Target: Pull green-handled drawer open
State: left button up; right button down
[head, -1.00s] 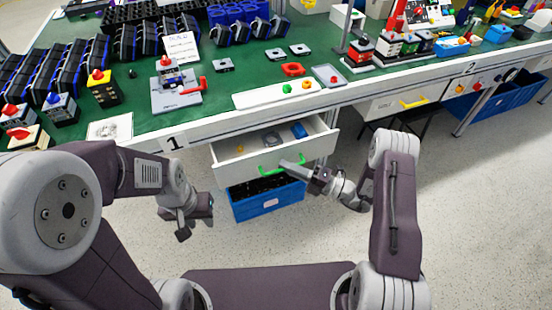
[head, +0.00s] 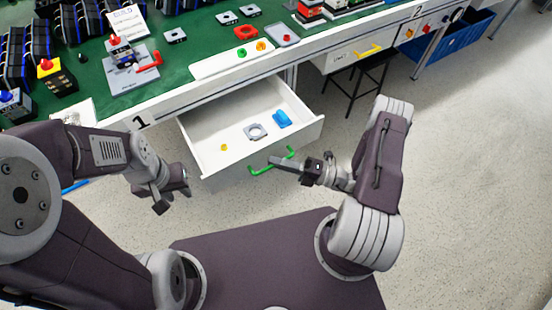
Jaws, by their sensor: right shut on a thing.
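A white drawer (head: 232,168) under the green-topped workbench stands far out toward me. Its green handle (head: 262,168) is on the front panel. My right gripper (head: 280,163) is at the right part of the handle and shut on it. Inside the drawer lie a grey ring-shaped part (head: 255,132), a blue part (head: 281,119) and a small yellow piece (head: 224,147). My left gripper (head: 174,198) hangs to the left of the drawer front, apart from it. Its fingers are seen too poorly to tell their opening.
The green workbench (head: 180,75) holds black units, a white tray (head: 232,60) and small parts. A yellow-handled drawer (head: 345,57) is shut at the right, with a dark stool (head: 352,92) below it. The floor (head: 460,170) at right is clear.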

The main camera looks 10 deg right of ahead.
jog(key=c, duration=1.8)
grip_release()
jog(key=shift+o, duration=0.2)
jog(key=shift+d, duration=0.1)
jog(key=v, duration=0.9)
jog(key=shift+p, duration=0.3)
